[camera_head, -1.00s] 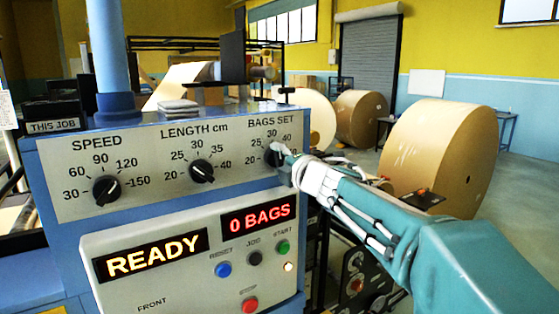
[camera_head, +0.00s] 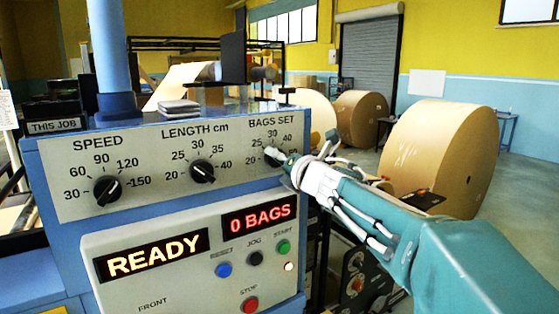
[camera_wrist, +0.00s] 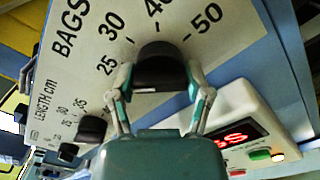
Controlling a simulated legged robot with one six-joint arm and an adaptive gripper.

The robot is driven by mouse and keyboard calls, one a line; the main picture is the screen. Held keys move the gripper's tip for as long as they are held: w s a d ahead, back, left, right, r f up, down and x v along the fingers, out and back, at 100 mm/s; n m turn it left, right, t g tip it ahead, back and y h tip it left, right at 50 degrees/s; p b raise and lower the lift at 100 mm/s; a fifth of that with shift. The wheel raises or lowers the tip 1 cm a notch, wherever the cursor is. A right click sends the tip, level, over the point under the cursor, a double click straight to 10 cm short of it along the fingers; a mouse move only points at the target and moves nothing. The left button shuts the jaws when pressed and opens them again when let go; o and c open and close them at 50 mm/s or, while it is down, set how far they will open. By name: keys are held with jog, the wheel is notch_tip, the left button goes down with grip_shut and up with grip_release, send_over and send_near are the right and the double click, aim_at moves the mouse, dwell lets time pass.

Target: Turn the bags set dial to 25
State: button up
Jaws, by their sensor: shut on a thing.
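The black bags set dial (camera_head: 268,157) is at the upper right of the machine's front panel, partly hidden by my gripper in the head view. It fills the upper middle of the wrist view (camera_wrist: 160,62), with marks 25, 30, 40 and 50 around it. My gripper (camera_head: 274,159) is shut on the dial, one finger on each side of it, as the wrist view shows (camera_wrist: 161,84). I cannot tell which number the dial points to.
The length dial (camera_head: 202,171) and speed dial (camera_head: 107,189) are left of it. Below, a panel (camera_head: 170,285) has lit displays reading READY and 0 BAGS and several buttons. Large paper rolls (camera_head: 440,150) stand on the floor behind at right.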

jog(key=shift+f, duration=0.35)
jog(key=o, duration=1.2)
jog(key=shift+a, duration=0.1)
jog(key=shift+c, duration=0.2)
jog(key=shift+r, duration=0.1)
jog(key=shift+r, duration=0.1)
jog(key=shift+s+d, duration=0.2)
jog(key=v, duration=1.1)
jog(key=shift+s, duration=0.1)
